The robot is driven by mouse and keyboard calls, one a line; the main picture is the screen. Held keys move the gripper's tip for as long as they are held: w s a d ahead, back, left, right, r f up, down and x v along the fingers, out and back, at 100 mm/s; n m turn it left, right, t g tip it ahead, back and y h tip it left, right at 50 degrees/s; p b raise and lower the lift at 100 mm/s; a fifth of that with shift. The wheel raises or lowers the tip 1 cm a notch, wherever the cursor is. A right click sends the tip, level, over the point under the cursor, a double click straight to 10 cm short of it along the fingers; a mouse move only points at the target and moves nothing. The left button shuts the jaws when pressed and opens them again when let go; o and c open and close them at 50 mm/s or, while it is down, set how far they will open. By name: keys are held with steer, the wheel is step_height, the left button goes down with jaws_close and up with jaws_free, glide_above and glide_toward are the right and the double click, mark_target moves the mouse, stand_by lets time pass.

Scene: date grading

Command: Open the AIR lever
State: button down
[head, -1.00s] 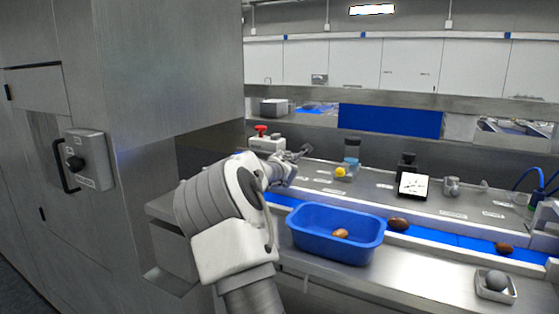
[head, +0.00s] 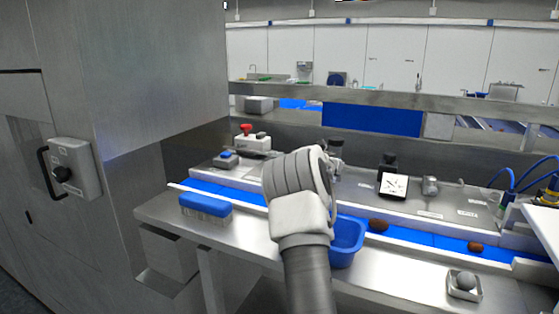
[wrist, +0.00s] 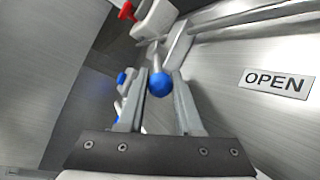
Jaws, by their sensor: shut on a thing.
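In the wrist view a round blue knob (wrist: 160,86) on a thin grey stem sits between the two fingers of my gripper (wrist: 160,98). The gripper is shut on this lever knob. A label reading OPEN (wrist: 277,83) lies on the steel deck to the right of the knob. No AIR label is readable in these frames. In the head view my own arm hides the gripper and the lever.
A blue-topped block (head: 206,207) lies on the front counter. A blue tub (head: 346,240) is partly behind my arm. A gauge (head: 394,185) stands on the deck. Brown dates (head: 378,225) lie on the blue belt.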

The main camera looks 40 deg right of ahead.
steer(key=shift+r, duration=0.1)
stand_by(0.3)
steer(key=c, duration=0.9)
jaws_free()
steer(key=shift+d, duration=0.1)
steer(key=shift+o, duration=0.2)
steer(key=shift+r, duration=0.35)
step_height(320, 180, up, 3)
steer(key=shift+w+r, duration=0.1)
steer(key=s+d+r+b, duration=0.1)
steer(key=s+d+r, duration=0.4)
steer(key=s, duration=0.5)
step_height(320, 180, up, 2)
steer(key=shift+s+d, duration=0.2)
steer(key=shift+d, duration=0.1)
